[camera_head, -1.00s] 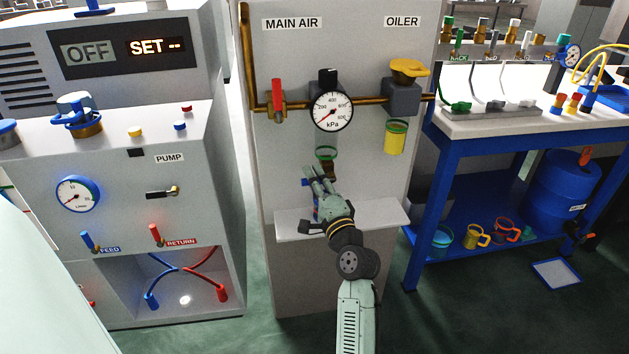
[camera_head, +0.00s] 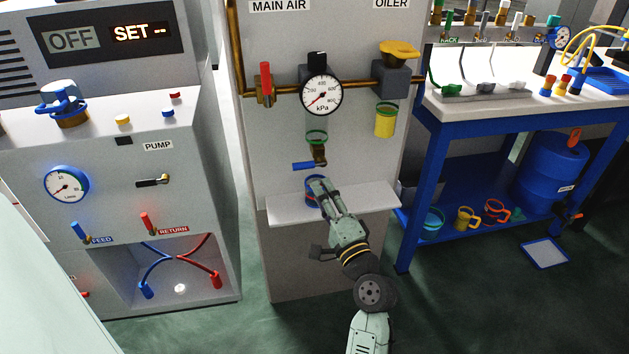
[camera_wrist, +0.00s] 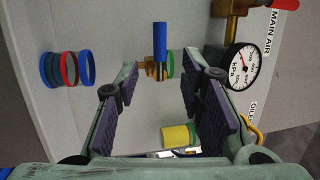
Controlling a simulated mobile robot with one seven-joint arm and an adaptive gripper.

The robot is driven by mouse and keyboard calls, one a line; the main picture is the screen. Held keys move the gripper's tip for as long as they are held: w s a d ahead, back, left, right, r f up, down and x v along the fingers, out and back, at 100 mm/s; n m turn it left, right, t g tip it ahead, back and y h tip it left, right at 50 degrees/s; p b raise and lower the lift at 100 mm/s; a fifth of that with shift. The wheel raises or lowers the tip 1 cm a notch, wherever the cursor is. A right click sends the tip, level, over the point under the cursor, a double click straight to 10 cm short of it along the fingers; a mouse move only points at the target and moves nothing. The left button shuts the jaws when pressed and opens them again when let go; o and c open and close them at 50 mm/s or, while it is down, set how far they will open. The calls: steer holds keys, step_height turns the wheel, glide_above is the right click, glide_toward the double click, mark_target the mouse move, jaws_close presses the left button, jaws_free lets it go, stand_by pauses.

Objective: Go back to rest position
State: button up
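My gripper (camera_head: 322,184) is in front of the main air panel, just above the small grey shelf (camera_head: 374,202). In the wrist view, its two dark finger pads stand wide apart with nothing between them, so my gripper (camera_wrist: 162,82) is open and empty. A valve with a blue handle (camera_head: 303,166) hangs under the green-ringed bowl (camera_head: 316,136); the handle also shows upright in the wrist view (camera_wrist: 159,40), beyond the fingertips. A cup with blue and red rings (camera_head: 312,190) is on the shelf, partly hidden by my fingers; its rings also show in the wrist view (camera_wrist: 68,68).
The pressure gauge (camera_head: 321,95), red-handled valve (camera_head: 265,84) and yellow oiler bowl (camera_head: 385,120) are on the panel above. The pump cabinet (camera_head: 205,150) stands left. A blue bench (camera_head: 424,150) stands right. Open floor (camera_head: 450,305) lies in front at the right.

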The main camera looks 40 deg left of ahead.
steer(key=shift+v, duration=0.8)
